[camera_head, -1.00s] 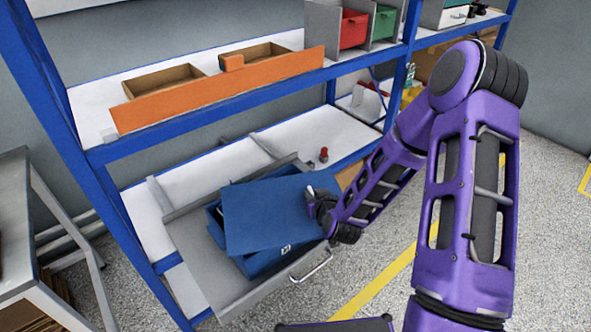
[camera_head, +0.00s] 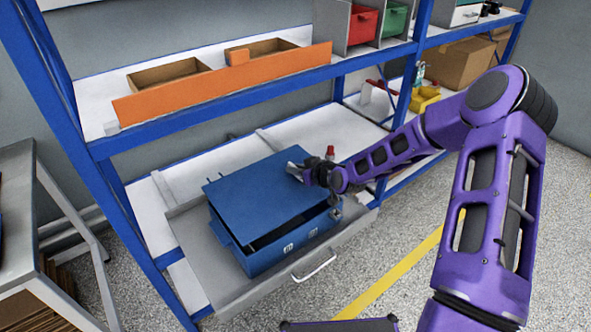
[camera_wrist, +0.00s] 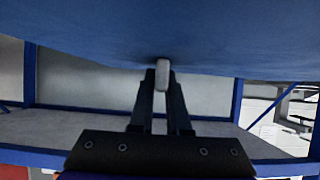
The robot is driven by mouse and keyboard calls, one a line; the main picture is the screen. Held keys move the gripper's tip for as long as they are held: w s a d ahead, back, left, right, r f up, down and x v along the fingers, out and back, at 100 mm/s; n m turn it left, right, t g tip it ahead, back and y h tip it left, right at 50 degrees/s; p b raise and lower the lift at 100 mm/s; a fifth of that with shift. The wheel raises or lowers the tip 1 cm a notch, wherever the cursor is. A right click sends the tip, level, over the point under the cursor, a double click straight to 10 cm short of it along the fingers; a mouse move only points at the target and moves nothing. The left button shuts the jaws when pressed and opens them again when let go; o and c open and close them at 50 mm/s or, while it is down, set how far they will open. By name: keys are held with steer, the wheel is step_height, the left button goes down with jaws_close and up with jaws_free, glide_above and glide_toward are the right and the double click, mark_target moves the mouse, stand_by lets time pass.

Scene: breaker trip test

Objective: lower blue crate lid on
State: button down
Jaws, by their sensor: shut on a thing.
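The blue crate (camera_head: 265,254) sits in a grey pull-out drawer on the lower shelf. Its blue lid (camera_head: 258,190) lies over the crate top, with a dark gap showing along the front and right edges, so it looks tilted and not flush. My gripper (camera_head: 303,171) is at the lid's right side. The crate's inside is mostly hidden by the lid.
The grey drawer (camera_head: 222,294) is pulled out, with a metal handle (camera_head: 314,267) at its front. An orange-fronted tray (camera_head: 225,82) stands on the shelf above. A red-topped object (camera_head: 330,153) stands behind my gripper. Blue shelf posts (camera_head: 130,215) stand at the left.

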steer(key=shift+f+b, duration=2.4)
steer(key=shift+f, duration=0.3)
steer(key=c, duration=0.8)
jaws_free()
steer(key=p+v, duration=0.3)
steer(key=v, duration=1.4)
steer(key=shift+d, duration=0.15)
steer(key=shift+s+r, duration=0.1)
